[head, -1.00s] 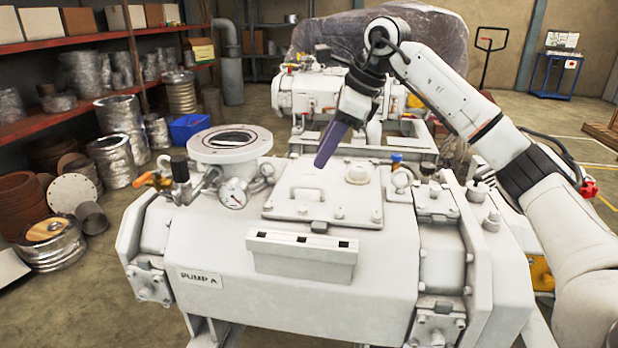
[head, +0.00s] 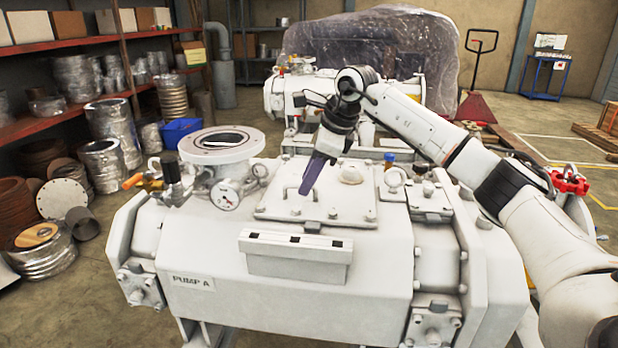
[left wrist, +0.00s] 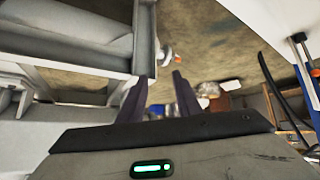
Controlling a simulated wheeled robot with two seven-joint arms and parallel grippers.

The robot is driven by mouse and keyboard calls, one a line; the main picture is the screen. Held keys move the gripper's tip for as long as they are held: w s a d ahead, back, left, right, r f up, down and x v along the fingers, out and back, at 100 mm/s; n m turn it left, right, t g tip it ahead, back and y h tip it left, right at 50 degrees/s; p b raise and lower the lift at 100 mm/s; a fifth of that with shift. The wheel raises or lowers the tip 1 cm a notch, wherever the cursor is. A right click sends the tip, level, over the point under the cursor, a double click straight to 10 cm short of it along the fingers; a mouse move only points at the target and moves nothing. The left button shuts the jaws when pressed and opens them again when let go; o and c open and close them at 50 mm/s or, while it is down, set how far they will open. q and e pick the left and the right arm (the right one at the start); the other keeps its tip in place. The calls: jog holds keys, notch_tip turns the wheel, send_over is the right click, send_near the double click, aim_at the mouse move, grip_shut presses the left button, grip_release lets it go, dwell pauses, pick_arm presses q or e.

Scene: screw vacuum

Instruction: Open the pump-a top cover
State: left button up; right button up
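The white pump (head: 285,285), labelled PUMP A, stands in the foreground of the head view. Its top cover (head: 347,202) is a square plate lying flat on the housing, with bolts, a round white cap and a handle at its left side. My right gripper (head: 304,191) points down at the cover, its dark fingertips by the handle. The fingers overlap in this view, so their gap and any contact are unclear. My left gripper (left wrist: 162,90) shows only in the left wrist view. Its two fingers are apart with nothing between them.
A round flanged port (head: 221,146) with a gauge (head: 225,194) stands left of the cover. A white box-like block (head: 295,256) sits in front of it. Shelves with wrapped parts line the left wall. A second pump (head: 290,95) stands behind.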

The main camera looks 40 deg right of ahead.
grip_shut()
pick_arm(q)
jog(key=shift+r, duration=0.1)
pick_arm(e)
jog(key=shift+r, duration=0.1)
